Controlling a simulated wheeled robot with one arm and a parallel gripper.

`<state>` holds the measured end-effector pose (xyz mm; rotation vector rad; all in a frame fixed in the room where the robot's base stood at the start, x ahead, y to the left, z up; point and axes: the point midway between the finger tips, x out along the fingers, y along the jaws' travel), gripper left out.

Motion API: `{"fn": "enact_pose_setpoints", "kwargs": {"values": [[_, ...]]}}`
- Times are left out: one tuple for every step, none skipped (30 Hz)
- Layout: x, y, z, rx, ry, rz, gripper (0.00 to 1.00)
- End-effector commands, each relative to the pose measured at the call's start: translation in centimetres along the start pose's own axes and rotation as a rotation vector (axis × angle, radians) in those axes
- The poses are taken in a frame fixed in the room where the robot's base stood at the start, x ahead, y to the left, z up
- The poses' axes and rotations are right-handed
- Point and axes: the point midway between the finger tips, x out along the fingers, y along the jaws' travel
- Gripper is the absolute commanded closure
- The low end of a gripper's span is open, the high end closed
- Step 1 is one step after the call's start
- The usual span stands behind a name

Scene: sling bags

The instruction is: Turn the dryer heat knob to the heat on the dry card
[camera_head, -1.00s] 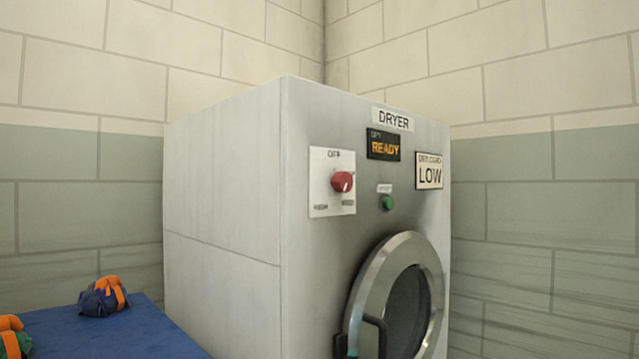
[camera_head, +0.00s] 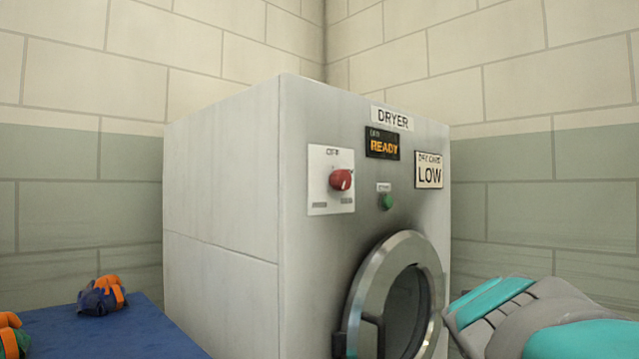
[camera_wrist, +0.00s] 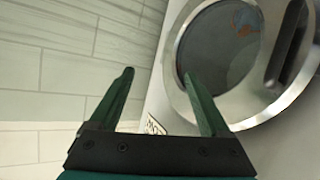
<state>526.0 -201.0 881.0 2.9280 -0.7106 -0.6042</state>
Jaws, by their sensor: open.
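The dryer (camera_head: 225,190) stands in the corner. Its red heat knob (camera_head: 341,180) sits on a white plate (camera_head: 331,205) at the upper left of the front; the mark above it reads OFF, and the lower marks are too small to read. The dry card (camera_head: 429,170) at the upper right reads LOW. My gripper shows in the wrist view (camera_wrist: 162,88) with its two green fingers apart and nothing between them. It is near the round door (camera_wrist: 262,107), away from the knob. In the head view only my arm shows at lower right.
A display (camera_head: 382,145) reads READY, with a green button (camera_head: 387,202) below it. The round door (camera_head: 358,300) with a dark handle is below. A blue table (camera_head: 105,335) at lower left bears blue and orange bags (camera_head: 101,298). Walls stand close behind.

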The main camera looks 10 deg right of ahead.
Motion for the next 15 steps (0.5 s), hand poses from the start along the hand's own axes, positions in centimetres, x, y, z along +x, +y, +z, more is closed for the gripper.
{"fn": "enact_pose_setpoints", "kwargs": {"values": [[0.3,1.1,-4.4,0.003,0.12,0.008,0.19],[0.1,1.5,-7.2,0.002,0.196,0.006,0.19],[-0.3,1.8,-10.6,-0.005,0.29,-0.002,0.19],[-0.8,2.0,-13.1,-0.013,0.362,-0.013,0.19],[-1.4,2.0,-15.5,-0.024,0.432,-0.026,0.19],[-2.1,1.9,-18.3,-0.043,0.514,-0.048,0.19],[-2.8,1.8,-20.3,-0.06,0.574,-0.067,0.19],[-3.8,1.5,-22.3,-0.08,0.636,-0.091,0.19],[-4.9,0.9,-24.5,-0.112,0.708,-0.125,0.19],[-5.7,0.4,-25.9,-0.138,0.754,-0.153,0.19],[-6.6,-0.1,-27.1,-0.166,0.8,-0.184,0.19],[-7.7,-1.1,-28.6,-0.207,0.854,-0.231,0.19],[-8.4,-1.9,-29.3,-0.24,0.887,-0.269,0.19],[-9.1,-2.6,-29.9,-0.274,0.916,-0.305,0.19],[-10.2,-3.7,-30.6,-0.325,0.95,-0.359,0.19]]}}
